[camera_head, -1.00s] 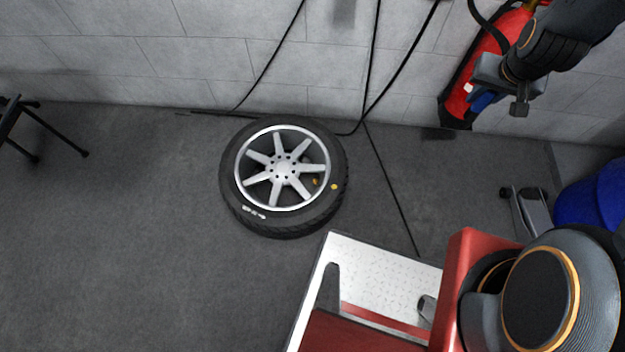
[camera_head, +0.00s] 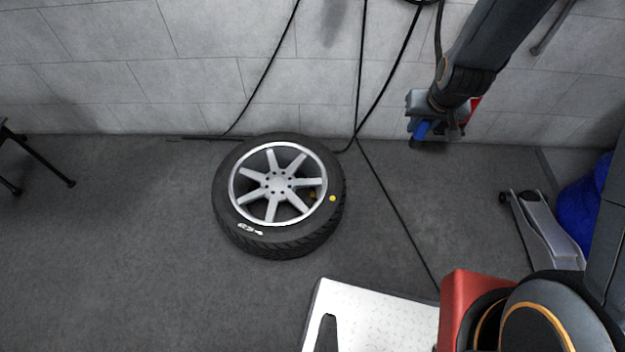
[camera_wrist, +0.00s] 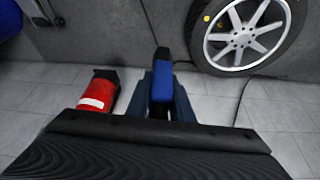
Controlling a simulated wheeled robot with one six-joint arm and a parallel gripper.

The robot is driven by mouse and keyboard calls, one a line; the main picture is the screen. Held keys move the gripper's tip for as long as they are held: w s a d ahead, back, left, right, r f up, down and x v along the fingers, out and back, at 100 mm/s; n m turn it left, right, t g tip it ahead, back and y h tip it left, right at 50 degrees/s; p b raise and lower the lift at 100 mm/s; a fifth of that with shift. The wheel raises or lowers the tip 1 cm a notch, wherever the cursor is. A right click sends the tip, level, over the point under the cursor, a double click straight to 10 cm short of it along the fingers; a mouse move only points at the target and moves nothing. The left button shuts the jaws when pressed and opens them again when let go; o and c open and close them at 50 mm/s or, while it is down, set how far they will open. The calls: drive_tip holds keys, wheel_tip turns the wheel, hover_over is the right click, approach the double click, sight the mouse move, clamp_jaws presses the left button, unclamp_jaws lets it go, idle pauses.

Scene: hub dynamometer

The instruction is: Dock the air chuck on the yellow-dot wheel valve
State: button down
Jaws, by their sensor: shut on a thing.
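The wheel (camera_head: 278,240) lies flat on the grey floor in the head view, with a silver multi-spoke rim. A yellow dot (camera_head: 333,198) marks the right side of its tyre. A small yellowish spot, perhaps the valve (camera_head: 313,194), shows inside the rim near that dot. My gripper (camera_head: 432,138) is up and to the right of the wheel, well apart from it. It is shut on a blue piece, which I take for the air chuck (camera_wrist: 162,84). The wheel also shows at the upper right of the wrist view (camera_wrist: 240,67). The chuck's tip is not clear.
A red fire extinguisher (camera_wrist: 98,92) is at the left in the wrist view. Black hoses (camera_head: 360,80) hang down the block wall and cross the floor. A white plate (camera_head: 380,310) stands in front of the wheel. A floor jack (camera_head: 545,230) is at the right.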

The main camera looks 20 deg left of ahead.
drive_tip(key=w+a+f+n+b, duration=0.1)
drive_tip(key=a+f+n+b, duration=0.1)
drive_tip(key=a+f+b, duration=0.8)
drive_tip(key=w+a+f+n+y+b, duration=0.1)
drive_tip(key=a+f+b, duration=0.9)
drive_tip(key=f, duration=1.1)
drive_tip(key=w+a+f+n+g+y+b, duration=0.1)
drive_tip(key=w+a+f+n+b, duration=0.1)
drive_tip(key=a+f+b, duration=0.8)
drive_tip(key=shift+w+f+n+b, duration=0.2)
drive_tip(key=shift+f+n+b, duration=0.1)
drive_tip(key=shift+f+b, duration=2.85)
drive_tip(key=shift+r+b, duration=0.35)
drive_tip(key=shift+p, duration=0.55)
drive_tip(key=shift+f+b, duration=0.3)
drive_tip(key=shift+f, duration=0.25)
drive_tip(key=c, duration=2)
unclamp_jaws()
drive_tip(key=shift+o, duration=0.8)
drive_tip(key=shift+s, duration=0.1)
